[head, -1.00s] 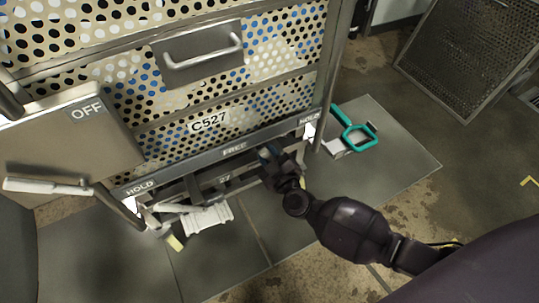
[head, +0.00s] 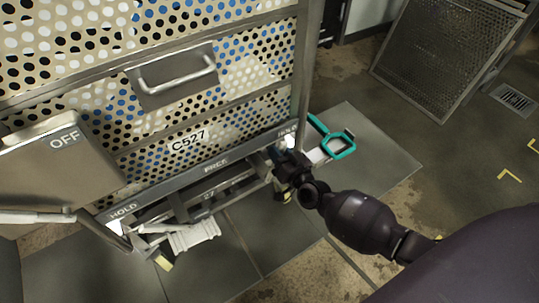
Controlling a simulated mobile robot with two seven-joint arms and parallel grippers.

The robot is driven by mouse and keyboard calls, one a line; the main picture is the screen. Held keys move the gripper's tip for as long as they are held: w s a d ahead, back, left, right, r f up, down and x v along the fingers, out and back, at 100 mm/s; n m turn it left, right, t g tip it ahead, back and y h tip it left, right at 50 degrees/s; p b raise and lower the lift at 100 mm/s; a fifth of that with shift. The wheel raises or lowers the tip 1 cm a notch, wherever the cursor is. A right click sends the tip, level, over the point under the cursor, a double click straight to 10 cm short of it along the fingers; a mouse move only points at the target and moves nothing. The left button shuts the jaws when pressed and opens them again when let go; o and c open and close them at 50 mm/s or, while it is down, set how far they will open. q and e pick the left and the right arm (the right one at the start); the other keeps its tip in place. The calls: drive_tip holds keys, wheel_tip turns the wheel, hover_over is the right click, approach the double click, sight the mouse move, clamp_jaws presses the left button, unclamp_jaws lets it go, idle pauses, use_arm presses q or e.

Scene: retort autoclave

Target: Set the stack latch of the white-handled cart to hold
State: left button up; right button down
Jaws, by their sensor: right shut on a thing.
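The cart marked C527 (head: 188,141) has perforated basket walls stacked with bands of metal. Its low front rail (head: 180,178) reads HOLD at the left end, FREE in the middle and HOLD at the right end. My right gripper (head: 280,160) is at the rail's right end, just below and left of the right HOLD mark. It is shut on the stack latch, which the fingers and wrist largely hide. A white pedal-like part (head: 192,235) sits low at the cart's front left. My left gripper is out of view.
A teal loop handle (head: 338,147) sticks out low at the cart's right. A plate marked OFF (head: 55,160) and a pale bar (head: 35,216) jut out at the left. A perforated metal panel (head: 445,50) stands back right. Floor right of the cart is mostly clear.

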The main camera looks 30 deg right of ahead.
use_arm(q)
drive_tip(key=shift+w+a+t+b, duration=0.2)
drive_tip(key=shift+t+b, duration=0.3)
drive_tip(key=shift+b, duration=0.45)
use_arm(e)
drive_tip(key=d+f+m, duration=0.1)
drive_tip(key=m, duration=0.1)
drive_tip(key=d+f+m, duration=0.1)
drive_tip(key=d+m, duration=0.1)
drive_tip(key=shift+d, duration=0.15)
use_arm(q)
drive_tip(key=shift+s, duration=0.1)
use_arm(e)
drive_tip(key=shift+w, duration=0.1)
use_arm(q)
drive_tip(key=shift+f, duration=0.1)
use_arm(e)
drive_tip(key=c, duration=0.9)
unclamp_jaws()
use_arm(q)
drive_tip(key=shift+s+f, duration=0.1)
